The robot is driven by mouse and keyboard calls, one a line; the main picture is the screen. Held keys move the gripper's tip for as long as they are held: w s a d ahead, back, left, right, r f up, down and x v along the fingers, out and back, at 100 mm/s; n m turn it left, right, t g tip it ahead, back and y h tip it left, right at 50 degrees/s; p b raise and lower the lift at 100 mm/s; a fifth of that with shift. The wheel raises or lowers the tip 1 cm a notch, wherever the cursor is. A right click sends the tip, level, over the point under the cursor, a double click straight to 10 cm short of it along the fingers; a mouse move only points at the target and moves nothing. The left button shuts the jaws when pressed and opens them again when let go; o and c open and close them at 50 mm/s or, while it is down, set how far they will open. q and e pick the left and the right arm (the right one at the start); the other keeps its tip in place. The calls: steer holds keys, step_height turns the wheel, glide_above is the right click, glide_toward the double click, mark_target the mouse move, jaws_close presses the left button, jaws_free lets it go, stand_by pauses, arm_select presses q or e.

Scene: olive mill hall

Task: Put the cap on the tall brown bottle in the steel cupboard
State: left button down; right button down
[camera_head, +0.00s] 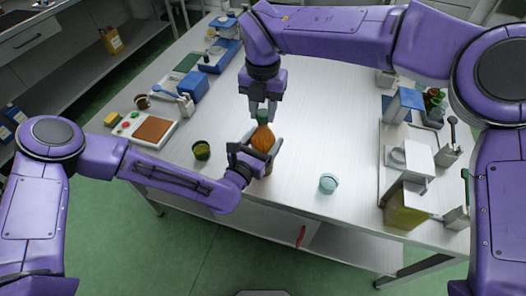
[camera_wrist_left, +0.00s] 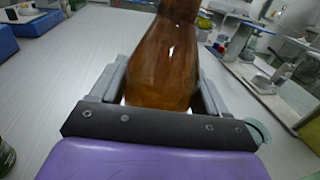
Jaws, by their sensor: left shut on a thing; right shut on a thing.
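The brown bottle (camera_head: 263,138) is at the middle of the steel table, near its front edge. My left gripper (camera_head: 254,152) is shut on its body. In the left wrist view the bottle (camera_wrist_left: 163,65) stands between the two fingers, its top out of frame. My right gripper (camera_head: 263,112) comes down from above and is shut on a green cap (camera_head: 263,117) at the bottle's mouth. The cap is partly hidden between the fingers, and I cannot tell whether it is seated on the bottle.
On the table (camera_head: 310,130), a dark green cup (camera_head: 201,150) is left of the bottle and a pale blue cup (camera_head: 328,183) right of it. A scale (camera_head: 153,131) and blue box (camera_head: 193,88) are at left; equipment (camera_head: 410,155) crowds the right. Free surface lies between.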

steer(key=c, duration=0.8)
jaws_free()
steer(key=shift+r, duration=2.25)
